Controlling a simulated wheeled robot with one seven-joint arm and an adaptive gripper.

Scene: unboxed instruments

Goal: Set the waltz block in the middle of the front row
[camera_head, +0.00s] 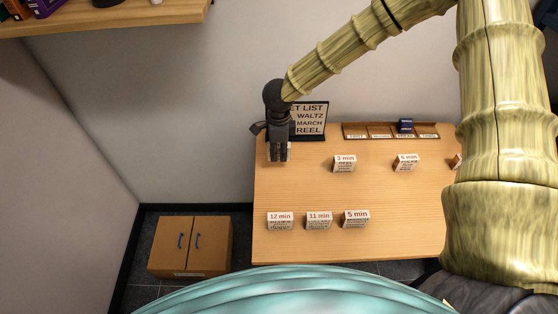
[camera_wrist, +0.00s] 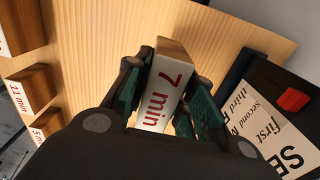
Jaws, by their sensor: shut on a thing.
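My gripper (camera_head: 279,155) is over the back left of the table and shut on a block. In the wrist view the held block (camera_wrist: 160,95) is white with a wooden side and reads "7 min", between the green finger pads. Its tune name is not legible. The nearer row on the table has blocks reading "12 min" (camera_head: 280,221), "11 min" (camera_head: 319,220) and "5 min" (camera_head: 356,218). Farther back are a "3 min" block (camera_head: 344,163) and a "6 min" block (camera_head: 407,162). I cannot read which is the waltz block.
A set list sign (camera_head: 311,118) naming waltz, march and reel stands just behind my gripper. A low wooden rack (camera_head: 366,131) with labelled slots holds a dark blue item (camera_head: 405,125) at the back. Another block (camera_head: 455,161) is partly hidden by my arm. The table middle is clear.

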